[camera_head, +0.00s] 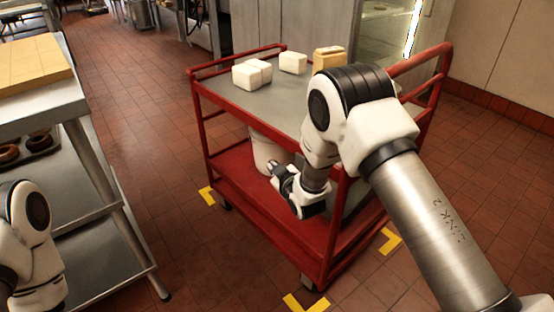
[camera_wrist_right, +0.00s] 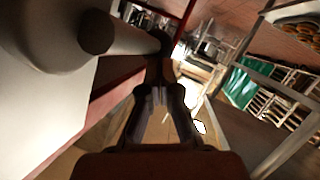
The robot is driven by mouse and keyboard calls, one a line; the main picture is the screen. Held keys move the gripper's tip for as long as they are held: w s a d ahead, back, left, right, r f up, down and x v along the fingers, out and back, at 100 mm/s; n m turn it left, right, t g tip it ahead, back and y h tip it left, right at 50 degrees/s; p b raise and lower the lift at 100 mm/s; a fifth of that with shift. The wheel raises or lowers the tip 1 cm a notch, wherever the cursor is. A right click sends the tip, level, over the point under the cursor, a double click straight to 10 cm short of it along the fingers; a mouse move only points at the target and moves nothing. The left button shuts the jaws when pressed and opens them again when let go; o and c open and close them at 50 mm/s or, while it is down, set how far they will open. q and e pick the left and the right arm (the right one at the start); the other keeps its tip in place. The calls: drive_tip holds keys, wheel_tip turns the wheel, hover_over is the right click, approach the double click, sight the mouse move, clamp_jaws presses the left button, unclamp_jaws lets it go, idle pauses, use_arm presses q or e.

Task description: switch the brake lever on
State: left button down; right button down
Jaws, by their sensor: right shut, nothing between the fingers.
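I cannot single out a brake lever with certainty. The red cart (camera_head: 245,183) stands in the middle of the head view. My right gripper (camera_head: 276,168) is at the cart's open side, between the top and the lower shelf, in front of a white rounded body (camera_head: 264,146). In the right wrist view my right gripper (camera_wrist_right: 158,62) is shut and empty. A pale rod (camera_wrist_right: 130,40) with a dark round end crosses close to its fingertips; I cannot tell whether they touch. A large white body (camera_wrist_right: 40,35) fills the upper left there. My left gripper is outside the head view.
White blocks (camera_head: 292,63) and a tan block (camera_head: 328,57) sit on the cart's grey top. A metal rack (camera_head: 85,150) with a tray stands at the left. Yellow corner marks (camera_head: 305,304) lie on the tiled floor. The floor between rack and cart is clear.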

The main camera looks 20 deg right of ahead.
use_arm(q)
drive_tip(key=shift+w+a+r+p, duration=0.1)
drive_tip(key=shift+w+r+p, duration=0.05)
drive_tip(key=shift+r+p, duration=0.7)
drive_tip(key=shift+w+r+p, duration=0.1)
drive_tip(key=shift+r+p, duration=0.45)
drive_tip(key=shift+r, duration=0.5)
use_arm(e)
drive_tip(key=shift+w+a+f+n+g+h, duration=0.15)
drive_tip(key=shift+f+n+g+h, duration=0.1)
drive_tip(key=shift+f+g, duration=0.85)
drive_tip(key=shift+w+f+n+g+h, duration=0.1)
drive_tip(key=shift+f+n+g+h, duration=0.15)
drive_tip(key=shift+f+g, duration=0.85)
drive_tip(key=shift+f+t, duration=0.3)
drive_tip(key=shift+f, duration=0.05)
